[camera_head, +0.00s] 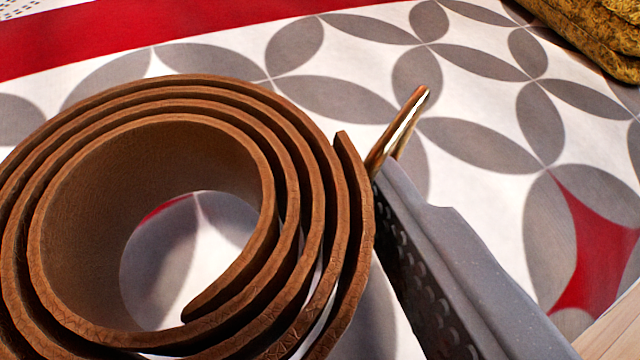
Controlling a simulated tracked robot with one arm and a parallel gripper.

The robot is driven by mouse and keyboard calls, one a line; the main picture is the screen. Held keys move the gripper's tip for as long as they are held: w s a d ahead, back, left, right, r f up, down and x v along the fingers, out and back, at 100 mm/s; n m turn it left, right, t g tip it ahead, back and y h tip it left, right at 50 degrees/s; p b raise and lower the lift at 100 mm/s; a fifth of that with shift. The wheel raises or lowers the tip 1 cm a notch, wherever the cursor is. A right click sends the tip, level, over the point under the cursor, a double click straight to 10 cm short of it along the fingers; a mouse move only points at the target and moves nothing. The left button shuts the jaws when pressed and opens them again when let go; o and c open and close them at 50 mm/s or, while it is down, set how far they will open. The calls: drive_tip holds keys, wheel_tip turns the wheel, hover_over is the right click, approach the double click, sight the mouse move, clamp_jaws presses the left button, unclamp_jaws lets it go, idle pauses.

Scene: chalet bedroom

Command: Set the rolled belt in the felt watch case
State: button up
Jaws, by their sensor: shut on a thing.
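The rolled belt (287,190) is a brown leather coil with several turns, large and close in the left half of the head camera view. Its open centre shows patterned cloth beneath. A shiny brass buckle part (402,128) sticks up at its right side. One grey ridged finger of my gripper (425,250) lies along the belt's right side; the other finger is hidden or out of frame. My gripper is shut on the belt. I cannot tell how high the belt is above the cloth. The felt watch case is not recognisable in this view.
A white cloth (470,160) with grey petal shapes and red patches spreads below, with a red band (190,22) at the top left. A mustard-yellow textured thing (595,30) lies at the top right. Pale wood (615,335) shows at the bottom right.

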sight(262, 283)
drive_tip(key=shift+w+d, duration=0.35)
drive_tip(key=shift+w, duration=0.25)
drive_tip(key=shift+w+f+b, duration=0.2)
drive_tip(key=shift+f+b, duration=0.55)
drive_tip(key=shift+f, duration=0.5)
drive_tip(key=shift+f+p, duration=0.3)
drive_tip(key=shift+f, duration=0.1)
drive_tip(key=shift+f, duration=0.2)
drive_tip(key=o, duration=1)
drive_tip(key=shift+c, duration=0.2)
drive_tip(key=shift+d+f+b, duration=0.1)
drive_tip(key=shift+f+b, duration=0.05)
drive_tip(key=shift+b, duration=0.45)
drive_tip(key=shift+s+d+r, duration=0.1)
drive_tip(key=shift+s+r, duration=0.15)
drive_tip(key=p+v, duration=0.4)
drive_tip(key=v, duration=0.9)
